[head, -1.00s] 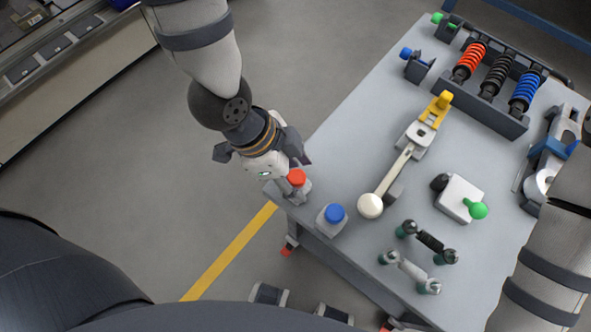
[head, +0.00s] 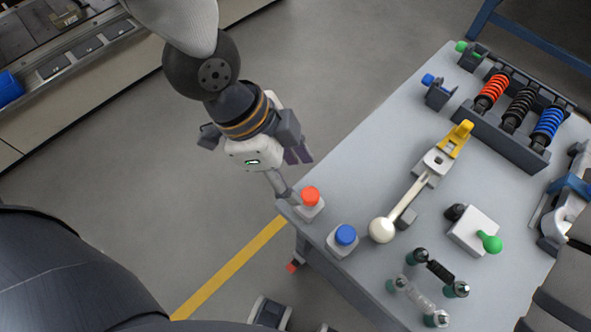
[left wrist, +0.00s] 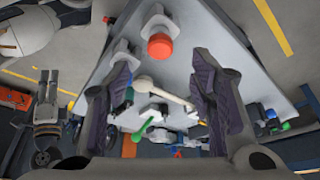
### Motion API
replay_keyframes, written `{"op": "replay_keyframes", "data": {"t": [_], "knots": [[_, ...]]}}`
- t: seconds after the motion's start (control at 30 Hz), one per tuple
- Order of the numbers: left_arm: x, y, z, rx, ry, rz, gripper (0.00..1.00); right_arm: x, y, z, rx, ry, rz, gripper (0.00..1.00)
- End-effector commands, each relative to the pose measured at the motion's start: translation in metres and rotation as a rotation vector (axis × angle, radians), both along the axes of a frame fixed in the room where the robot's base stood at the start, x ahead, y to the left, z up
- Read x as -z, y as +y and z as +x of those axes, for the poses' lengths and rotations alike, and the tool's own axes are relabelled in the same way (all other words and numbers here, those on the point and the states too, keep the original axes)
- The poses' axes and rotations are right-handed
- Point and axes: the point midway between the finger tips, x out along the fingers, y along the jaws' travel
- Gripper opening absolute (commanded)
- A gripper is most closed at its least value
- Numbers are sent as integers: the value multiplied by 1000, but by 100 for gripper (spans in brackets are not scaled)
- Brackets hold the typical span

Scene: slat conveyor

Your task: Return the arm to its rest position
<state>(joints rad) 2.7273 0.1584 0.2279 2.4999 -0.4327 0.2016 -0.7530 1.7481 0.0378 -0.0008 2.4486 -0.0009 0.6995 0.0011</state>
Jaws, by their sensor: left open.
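My left gripper (head: 288,170) is open and empty at the table's near-left corner. It is beside a red button (head: 310,195) on a light block, and no contact is visible. In the left wrist view, the open fingers (left wrist: 165,90) stand wide apart, with the red button (left wrist: 160,46) beyond them. My right arm shows at the lower right edge of the head view.
The table (head: 375,150) holds a blue button (head: 346,235), a lever with a white knob (head: 382,229), a green-knobbed block (head: 489,243) and a rack of coil springs (head: 500,133). Open floor (head: 110,190) lies left of the table. A conveyor (head: 75,55) stands at upper left.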

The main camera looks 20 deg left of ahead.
Motion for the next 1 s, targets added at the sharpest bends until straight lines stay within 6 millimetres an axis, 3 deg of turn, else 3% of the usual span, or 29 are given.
{"op": "replay_keyframes", "data": {"t": [0.23, 0.33, 0.43, 0.53, 0.6, 0.7, 0.8, 1.0], "knots": [[2, 0, -1, -9, 6, 0, 50, 0, 0, 0, 0, -1, 0, 41], [22, 7, -16, -132, 89, 1, 50, -3, 0, 3, 0, -11, 1, 41], [65, 24, -53, -418, 255, 35, 50, -10, 0, 9, 0, -32, 0, 41], [108, 52, -104, -740, 401, 121, 50, -16, 0, 16, 2, -54, 1, 41], [130, 73, -142, -933, 464, 199, 50, -19, 0, 19, 2, -67, 0, 41], [148, 97, -185, -1128, 506, 298, 50, -23, 0, 23, 2, -80, 0, 41], [155, 111, -208, -1223, 517, 351, 50, -24, 0, 24, 2, -84, 0, 41], [156, 113, -212, -1241, 518, 363, 50, -24, 0, 24, 2, -83, 0, 41]]}}
